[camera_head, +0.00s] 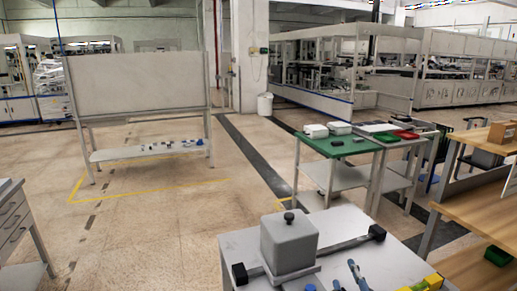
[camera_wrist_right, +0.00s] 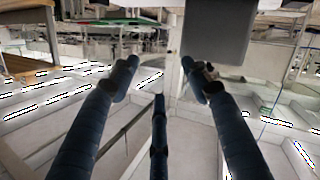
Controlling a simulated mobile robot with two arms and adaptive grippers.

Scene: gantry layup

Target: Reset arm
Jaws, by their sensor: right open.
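My right gripper (camera_head: 338,284) shows only as blue fingertips at the bottom edge of the head view, over the near grey table (camera_head: 372,258). In the right wrist view the right gripper (camera_wrist_right: 159,76) has its dark blue fingers spread wide with nothing between them. A grey block with a black knob (camera_head: 288,245) stands on the near table, left of and behind the fingertips, apart from them. A grey boxy shape (camera_wrist_right: 217,32) shows beyond the fingers in the wrist view; I cannot tell if it is that block. My left gripper is out of view.
A dark bar with black ends (camera_head: 345,246) lies by the block. A yellow object (camera_head: 424,283) is at the table's front right. A green-topped table (camera_head: 335,146) stands behind, wooden shelving (camera_head: 479,208) right, a white board (camera_head: 138,83) back left. Floor at left centre is clear.

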